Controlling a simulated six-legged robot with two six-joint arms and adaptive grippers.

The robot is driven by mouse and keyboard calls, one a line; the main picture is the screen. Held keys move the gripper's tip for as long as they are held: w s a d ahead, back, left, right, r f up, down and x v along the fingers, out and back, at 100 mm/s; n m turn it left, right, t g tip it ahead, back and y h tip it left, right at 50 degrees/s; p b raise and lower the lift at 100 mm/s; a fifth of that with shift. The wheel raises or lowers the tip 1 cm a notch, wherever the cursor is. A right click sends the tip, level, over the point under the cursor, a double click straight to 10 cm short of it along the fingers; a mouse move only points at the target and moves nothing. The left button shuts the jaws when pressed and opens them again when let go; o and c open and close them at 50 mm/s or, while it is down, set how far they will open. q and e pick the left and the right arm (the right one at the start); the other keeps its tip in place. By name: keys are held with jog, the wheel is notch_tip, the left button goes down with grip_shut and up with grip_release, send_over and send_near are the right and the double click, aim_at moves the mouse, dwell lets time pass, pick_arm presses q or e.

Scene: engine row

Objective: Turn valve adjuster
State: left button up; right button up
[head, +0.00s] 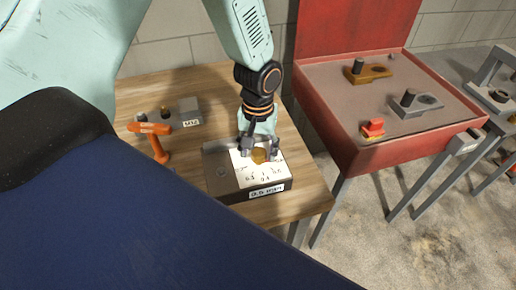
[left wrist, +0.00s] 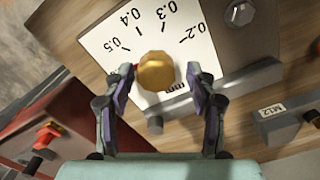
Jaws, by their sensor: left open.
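The valve adjuster is a round brass knob (left wrist: 157,72) on a white dial sheet (left wrist: 150,28) marked 0.2, 0.3, 0.4 and 0.5 mm in the left wrist view. In the head view the knob (head: 259,155) sits on a dark box (head: 222,180) with a 0.5 mm label on its front. My left gripper (left wrist: 157,78) is open, with a finger on each side of the knob; it also shows from above in the head view (head: 258,148). I cannot tell whether the fingers touch the knob. My right gripper is not in view.
The box stands on a wooden table (head: 290,212). An orange drill-like tool (head: 155,140) and a grey block labelled M12 (head: 187,112) are to its left. A red bench (head: 345,120) with metal parts and a red button (head: 373,128) stands to the right.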

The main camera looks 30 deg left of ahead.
pick_arm(q)
jog(key=shift+s+d+r, duration=0.15)
jog(key=shift+d, duration=0.25)
jog(key=shift+c, duration=0.9)
jog(key=shift+a, duration=0.3)
jog(key=c, duration=0.4)
jog(key=shift+d, duration=0.15)
jog(key=c, duration=0.3)
jog(key=shift+c, duration=1.4)
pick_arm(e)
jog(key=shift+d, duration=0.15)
